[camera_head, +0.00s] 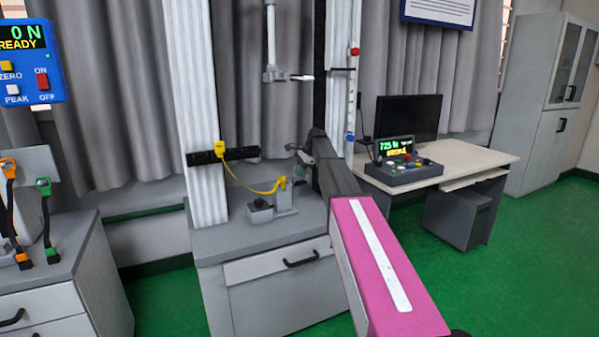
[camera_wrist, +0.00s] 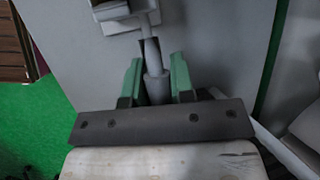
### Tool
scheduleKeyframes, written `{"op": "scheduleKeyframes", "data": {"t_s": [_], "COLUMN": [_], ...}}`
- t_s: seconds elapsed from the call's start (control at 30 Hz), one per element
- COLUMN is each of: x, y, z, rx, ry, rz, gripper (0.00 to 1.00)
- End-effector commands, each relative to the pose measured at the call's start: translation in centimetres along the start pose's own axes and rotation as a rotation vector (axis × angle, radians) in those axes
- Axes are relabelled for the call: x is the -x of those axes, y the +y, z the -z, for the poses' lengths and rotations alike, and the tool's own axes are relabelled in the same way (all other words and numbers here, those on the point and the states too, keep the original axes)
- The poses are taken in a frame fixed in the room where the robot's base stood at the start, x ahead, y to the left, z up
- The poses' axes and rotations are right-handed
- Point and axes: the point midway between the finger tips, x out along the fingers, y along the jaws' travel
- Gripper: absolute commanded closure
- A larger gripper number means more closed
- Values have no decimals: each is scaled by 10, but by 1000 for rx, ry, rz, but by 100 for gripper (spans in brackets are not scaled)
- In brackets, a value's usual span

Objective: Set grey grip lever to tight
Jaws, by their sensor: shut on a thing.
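The grey grip lever (camera_wrist: 155,88) shows in the wrist view as a grey rod with a thicker rounded end. It runs up to a light grey block (camera_wrist: 120,12) at the top of the picture. My gripper (camera_wrist: 156,78) has its two green fingers on either side of the lever's thick end and is shut on it. In the head view my gripper (camera_head: 301,153) is at the tower, beside the right column. It is small there and partly hidden by my own arm, so the lever's exact setting cannot be told.
The tower's grey base cabinet (camera_head: 262,238) carries a small block with a yellow cable (camera_head: 262,190). A left cabinet (camera_head: 50,245) holds coloured straps. A desk (camera_head: 455,160) with a control box (camera_head: 405,173) stands to the right. Green floor is free at the right.

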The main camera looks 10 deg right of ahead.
Motion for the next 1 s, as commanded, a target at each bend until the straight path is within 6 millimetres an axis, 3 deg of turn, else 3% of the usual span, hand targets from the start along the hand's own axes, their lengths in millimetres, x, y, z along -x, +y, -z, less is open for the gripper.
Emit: {"op": "scheduleKeyframes", "data": {"t_s": [0.43,0.47,0.5,0.83,1.0], "x": [-2,-2,-2,1,20], "y": [-5,-5,-5,-2,-3], "z": [-1,-1,-1,0,0], "rx": [-4,-4,-4,-3,-3], "ry": [-5,-4,-4,-2,-1], "rz": [2,1,0,-3,-2], "gripper": [100,68,55,54,54]}}
